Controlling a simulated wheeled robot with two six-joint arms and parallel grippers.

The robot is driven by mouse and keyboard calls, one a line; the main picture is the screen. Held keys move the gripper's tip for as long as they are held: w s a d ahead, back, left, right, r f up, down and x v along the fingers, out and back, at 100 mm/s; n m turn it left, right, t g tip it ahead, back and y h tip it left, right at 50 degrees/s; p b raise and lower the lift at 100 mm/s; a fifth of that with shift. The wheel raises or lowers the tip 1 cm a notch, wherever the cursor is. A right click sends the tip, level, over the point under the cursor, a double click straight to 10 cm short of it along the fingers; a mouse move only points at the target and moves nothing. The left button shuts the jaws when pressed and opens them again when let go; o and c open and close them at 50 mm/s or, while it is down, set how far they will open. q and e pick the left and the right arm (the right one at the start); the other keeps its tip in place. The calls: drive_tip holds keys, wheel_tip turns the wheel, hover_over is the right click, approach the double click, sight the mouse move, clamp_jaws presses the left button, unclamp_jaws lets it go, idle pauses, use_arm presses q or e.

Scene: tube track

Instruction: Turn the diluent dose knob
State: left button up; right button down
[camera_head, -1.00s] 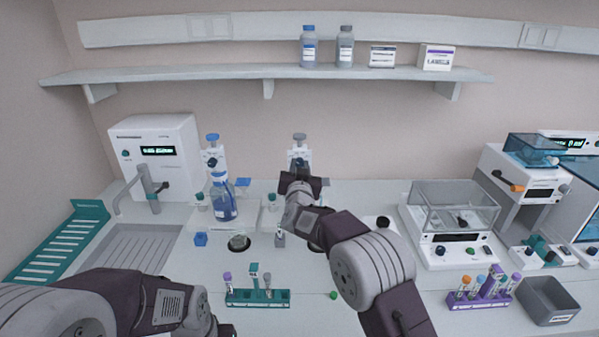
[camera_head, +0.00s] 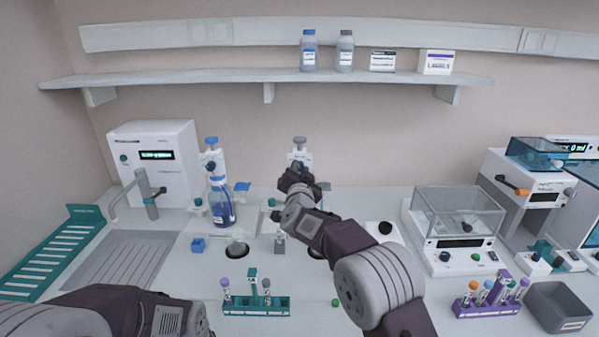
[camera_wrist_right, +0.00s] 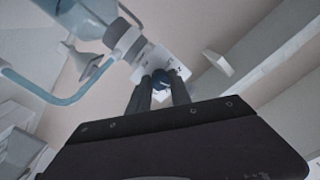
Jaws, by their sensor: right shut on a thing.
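A bottle-top dispenser with a grey cap (camera_head: 299,141) and a white face (camera_head: 299,157) stands at the back of the bench, in the middle of the head view. My right gripper (camera_head: 296,178) reaches up to its front and hides its lower part. In the right wrist view, a dark blue round knob (camera_wrist_right: 160,78) sits on the marked white face plate (camera_wrist_right: 176,62). My right gripper's two fingers (camera_wrist_right: 160,92) are shut on the knob, one on either side. My left arm (camera_head: 130,312) lies at the bottom left; its gripper is out of the picture.
A second dispenser with a blue cap (camera_head: 211,141) stands left on a blue bottle (camera_head: 222,208). A teal tube rack (camera_head: 256,306) is in front of my right arm. A balance (camera_head: 455,235) and purple rack (camera_head: 487,309) stand at right.

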drive_tip(key=c, duration=1.2)
unclamp_jaws()
drive_tip(key=shift+s+d+r, duration=0.1)
drive_tip(key=shift+s, duration=0.05)
drive_tip(key=shift+s+b, duration=0.35)
drive_tip(key=shift+s, duration=0.1)
drive_tip(key=s+b, duration=0.2)
drive_tip(key=s, duration=0.6)
drive_tip(key=shift+s, duration=0.1)
